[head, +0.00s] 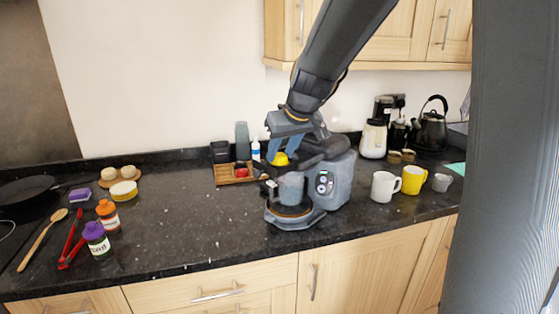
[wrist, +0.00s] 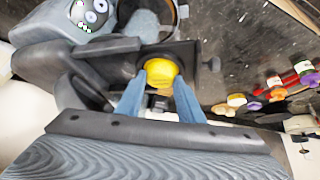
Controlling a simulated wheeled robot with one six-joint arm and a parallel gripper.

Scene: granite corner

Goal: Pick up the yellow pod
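The yellow pod (wrist: 161,73) is a small rounded piece at the tips of my gripper's two blue fingers in the wrist view. My gripper (wrist: 160,80) has one finger on each side of it, with no clear gap showing, so it looks shut on the pod. In the head view the yellow pod (head: 280,159) shows at the tips of my gripper (head: 282,152), by the upper part of the grey coffee machine (head: 339,186). I cannot tell whether the pod still touches the machine's dark holder (wrist: 188,60) behind it.
A wooden tray (head: 222,183) with a red item stands left of the machine. A white mug (head: 384,187) and a yellow mug (head: 414,180) stand to its right. The counter middle is clear.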

